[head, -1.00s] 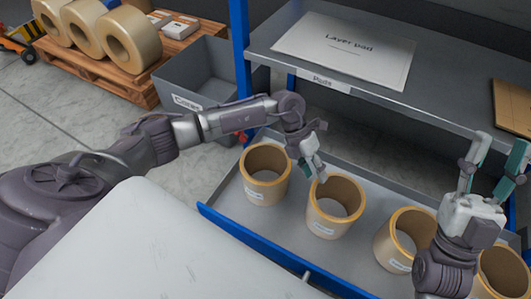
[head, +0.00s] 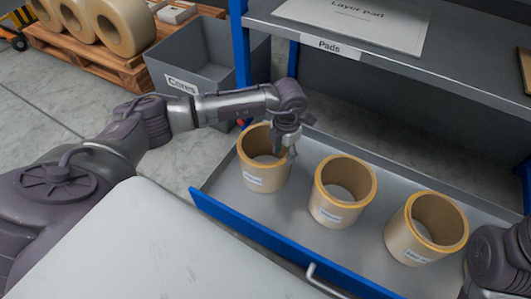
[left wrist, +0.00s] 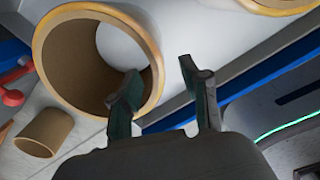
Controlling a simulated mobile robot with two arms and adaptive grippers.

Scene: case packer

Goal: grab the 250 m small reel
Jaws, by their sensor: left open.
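Three tan reels with orange rims stand upright in the open drawer in the head view: a left one (head: 262,175), a middle one (head: 331,210) and a right one (head: 415,250). Each has a small white label that I cannot read. My left gripper (head: 284,150) is open and points down at the right rim of the left reel. In the left wrist view, one finger of this gripper (left wrist: 158,68) overlaps the opening of the near reel (left wrist: 60,70) and the other is outside its rim. I cannot tell whether they touch. My right gripper is out of view.
The drawer (head: 225,190) has a blue front and a handle. A shelf with a layer pad (head: 350,20) and a "Pads" label overhangs behind. A grey "Cores" bin (head: 190,75) stands at the left back, near a pallet (head: 85,55) of large rolls.

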